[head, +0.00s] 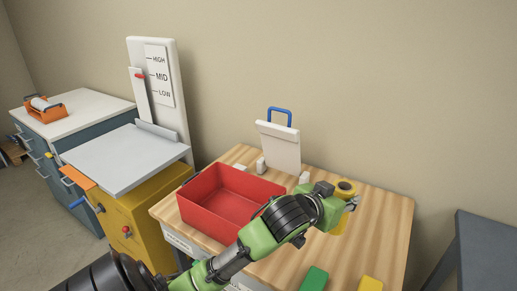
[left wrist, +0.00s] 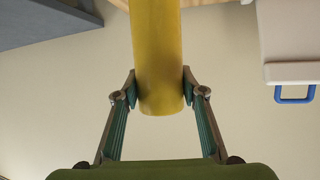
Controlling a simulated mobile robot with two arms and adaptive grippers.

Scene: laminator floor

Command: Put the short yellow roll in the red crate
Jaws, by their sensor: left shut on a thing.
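The red crate (head: 207,223) stands on the wooden table, open at the top, and looks empty where I see into it. A yellow roll (head: 345,187) is upright at the right side of the table; the arm partly hides it. My left gripper (head: 350,203) is shut on this roll, to the right of the crate. In the left wrist view the roll (left wrist: 157,55) is between the two fingers of the left gripper (left wrist: 159,88). I cannot tell whether its lower end touches the table. My right gripper is not in view.
The wooden table (head: 385,220) bears a white stand with a blue handle (head: 280,145) behind the crate. A green item (head: 314,279) and a yellow item (head: 370,284) are at the front edge. A yellow machine with a grey plate (head: 115,160) stands left.

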